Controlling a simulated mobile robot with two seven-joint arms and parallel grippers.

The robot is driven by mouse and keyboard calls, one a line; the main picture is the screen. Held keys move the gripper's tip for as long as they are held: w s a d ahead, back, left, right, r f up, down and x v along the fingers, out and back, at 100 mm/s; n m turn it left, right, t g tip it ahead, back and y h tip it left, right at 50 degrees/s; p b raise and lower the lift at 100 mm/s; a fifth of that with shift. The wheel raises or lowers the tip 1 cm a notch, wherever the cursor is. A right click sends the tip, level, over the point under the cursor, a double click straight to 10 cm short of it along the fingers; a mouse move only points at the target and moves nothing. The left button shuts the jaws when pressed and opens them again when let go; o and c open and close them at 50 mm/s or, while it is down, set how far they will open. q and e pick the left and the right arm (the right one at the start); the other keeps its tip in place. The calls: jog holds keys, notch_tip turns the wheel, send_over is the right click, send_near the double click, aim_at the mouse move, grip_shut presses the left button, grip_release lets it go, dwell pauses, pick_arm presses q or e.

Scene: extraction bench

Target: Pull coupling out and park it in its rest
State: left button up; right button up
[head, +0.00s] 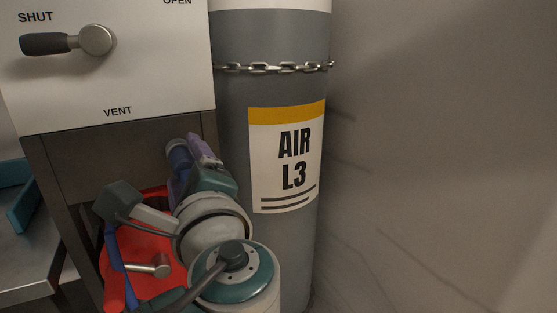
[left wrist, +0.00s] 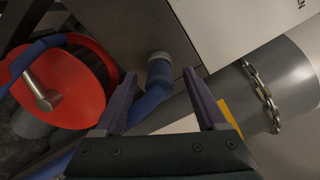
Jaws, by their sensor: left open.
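The blue coupling (left wrist: 159,72) with a grey-blue end shows in the left wrist view, between my left gripper's purple fingers and close to the dark cabinet face. A blue hose (left wrist: 148,105) runs down from it. In the head view the coupling (head: 179,158) is partly hidden by my left gripper (head: 193,143). That gripper is open, with a finger on either side of the coupling in the wrist view; I cannot tell whether they touch it. Whether the coupling is seated in a socket is hidden. I cannot make out its rest. My right gripper is not in view.
A red hose reel (left wrist: 62,88) with a metal crank stands beside the cabinet. A white panel (head: 150,75) with a black-handled lever is above. A grey AIR L3 cylinder (head: 270,85), chained, stands close right. A steel table (head: 25,260) is at left.

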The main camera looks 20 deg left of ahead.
pick_arm(q)
jog(key=v, duration=1)
jog(key=shift+a, duration=0.1)
